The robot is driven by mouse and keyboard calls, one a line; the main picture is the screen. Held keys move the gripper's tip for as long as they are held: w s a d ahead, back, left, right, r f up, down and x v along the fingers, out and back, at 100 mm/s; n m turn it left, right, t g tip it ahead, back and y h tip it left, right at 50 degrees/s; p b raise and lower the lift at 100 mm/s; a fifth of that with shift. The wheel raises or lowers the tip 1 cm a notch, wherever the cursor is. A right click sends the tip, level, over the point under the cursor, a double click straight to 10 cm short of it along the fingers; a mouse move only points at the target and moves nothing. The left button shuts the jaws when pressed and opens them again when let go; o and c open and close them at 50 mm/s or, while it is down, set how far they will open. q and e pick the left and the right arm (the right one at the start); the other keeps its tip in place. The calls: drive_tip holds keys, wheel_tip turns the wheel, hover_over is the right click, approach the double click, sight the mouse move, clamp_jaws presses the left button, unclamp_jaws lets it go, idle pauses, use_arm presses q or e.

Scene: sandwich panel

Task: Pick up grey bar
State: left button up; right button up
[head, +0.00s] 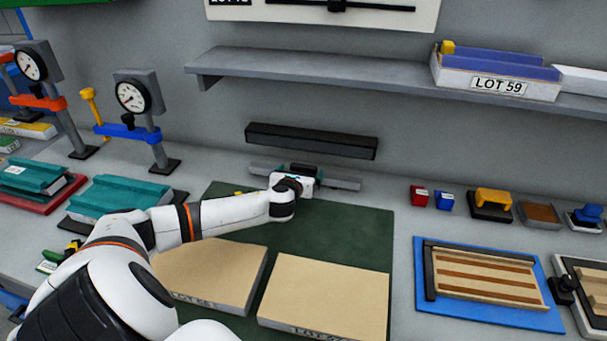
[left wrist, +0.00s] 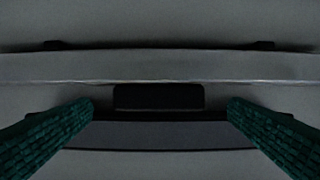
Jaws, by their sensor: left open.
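The grey bar (head: 341,183) lies low along the back of the bench, behind the green mat, with a dark block at its middle. My left gripper (head: 303,171) is at the middle of the bar and hides part of it. In the left wrist view a long pale grey strip (left wrist: 160,67), which looks like the bar, runs across the picture. A dark block (left wrist: 158,97) sits between my two green ribbed fingers, with a gap on each side. The left gripper is open and holds nothing. My right gripper is not in view.
A black beam (head: 310,141) is on the wall just above the bar, below a grey shelf (head: 370,82). Two tan LOT panels (head: 325,295) lie on the green mat (head: 345,228). Dial gauges (head: 134,96) stand left; a blue tray (head: 487,318) lies right.

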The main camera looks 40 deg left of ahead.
use_arm(q)
drive_tip(key=shift+x, duration=1.4)
drive_tip(key=c, duration=1.5)
drive_tip(key=shift+w+r, duration=0.1)
drive_tip(key=shift+r, duration=0.05)
drive_tip(key=shift+c, duration=1.3)
drive_tip(key=shift+r, duration=0.1)
